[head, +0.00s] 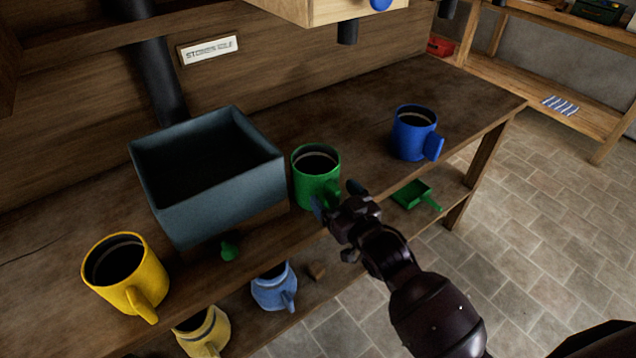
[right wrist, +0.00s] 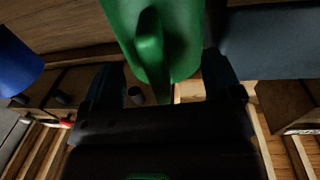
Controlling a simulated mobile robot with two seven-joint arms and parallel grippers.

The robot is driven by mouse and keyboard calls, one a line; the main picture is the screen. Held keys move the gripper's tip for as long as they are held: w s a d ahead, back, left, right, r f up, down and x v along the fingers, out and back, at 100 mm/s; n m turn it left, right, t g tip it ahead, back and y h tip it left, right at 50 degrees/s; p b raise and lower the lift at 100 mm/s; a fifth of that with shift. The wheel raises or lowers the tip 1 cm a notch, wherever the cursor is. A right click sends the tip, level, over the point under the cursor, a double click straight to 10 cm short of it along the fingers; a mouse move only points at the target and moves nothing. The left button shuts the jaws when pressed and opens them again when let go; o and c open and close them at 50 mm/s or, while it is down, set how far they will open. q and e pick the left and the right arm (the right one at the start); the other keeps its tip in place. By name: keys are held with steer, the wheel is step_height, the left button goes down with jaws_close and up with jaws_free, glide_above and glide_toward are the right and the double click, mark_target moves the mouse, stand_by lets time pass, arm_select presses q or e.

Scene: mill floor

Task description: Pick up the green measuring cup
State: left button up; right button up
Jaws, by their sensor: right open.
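The green measuring cup (head: 312,183) stands upright on the wooden bench, just right of the grey-blue bin, its handle facing the front right. My right gripper (head: 337,199) is open at the cup's handle side. In the right wrist view the green cup (right wrist: 185,35) fills the top middle. Its handle lies between the two spread fingers of my right gripper (right wrist: 163,75), which are not closed on it. Whether a finger touches the cup, I cannot tell. My left gripper is not in view.
The grey-blue bin (head: 205,208) stands close left of the green cup. A yellow cup (head: 138,280) is at front left, a blue cup (head: 410,138) at right. A lower shelf holds a light-blue jug (head: 270,290), a pale yellow one (head: 203,330) and a green scoop (head: 410,193).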

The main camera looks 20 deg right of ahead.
steer(key=shift+x, duration=1.2)
jaws_close()
